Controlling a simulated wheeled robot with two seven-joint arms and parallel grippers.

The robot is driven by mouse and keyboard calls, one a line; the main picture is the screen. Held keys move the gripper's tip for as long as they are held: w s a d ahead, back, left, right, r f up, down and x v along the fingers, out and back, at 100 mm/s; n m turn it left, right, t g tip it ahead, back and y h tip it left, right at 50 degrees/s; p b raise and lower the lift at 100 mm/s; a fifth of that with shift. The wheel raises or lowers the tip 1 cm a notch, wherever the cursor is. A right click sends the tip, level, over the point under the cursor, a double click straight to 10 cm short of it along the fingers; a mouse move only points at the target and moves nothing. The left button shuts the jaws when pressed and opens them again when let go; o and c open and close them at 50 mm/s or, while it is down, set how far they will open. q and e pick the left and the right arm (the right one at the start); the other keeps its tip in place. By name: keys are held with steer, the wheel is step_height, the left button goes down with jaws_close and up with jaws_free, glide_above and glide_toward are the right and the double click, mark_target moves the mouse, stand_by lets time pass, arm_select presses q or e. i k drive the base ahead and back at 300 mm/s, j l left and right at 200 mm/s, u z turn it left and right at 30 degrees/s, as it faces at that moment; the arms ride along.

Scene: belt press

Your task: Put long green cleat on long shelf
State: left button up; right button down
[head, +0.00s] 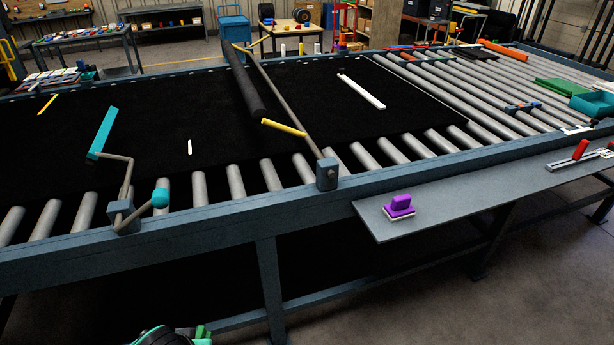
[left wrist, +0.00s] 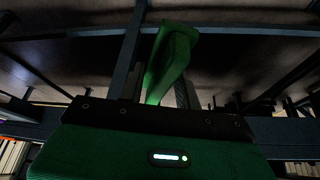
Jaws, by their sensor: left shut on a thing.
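A long green cleat (left wrist: 172,58) stands out between the fingers of my left gripper (left wrist: 160,92) in the left wrist view. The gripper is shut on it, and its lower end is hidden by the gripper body. In the head view only a dark and teal part of my left arm shows at the bottom edge, with a bit of green (head: 203,335) beside it; I cannot tell if that is the cleat. A long grey shelf (head: 475,197) runs along the front of the press at the right. My right gripper is not in view.
A purple-handled block (head: 400,207) sits on the shelf's near left end, and a red-handled clamp (head: 580,152) lies farther right. The shelf between them is bare. The press's blue frame rail (head: 250,207) and its legs stand in front of me. A crank with a teal knob (head: 160,198) juts out.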

mark_target(441, 201)
steer(key=l, duration=0.55)
steer(key=i+l, duration=0.15)
steer(key=l, duration=0.9)
steer(key=i+l, duration=0.1)
steer(key=l, duration=0.45)
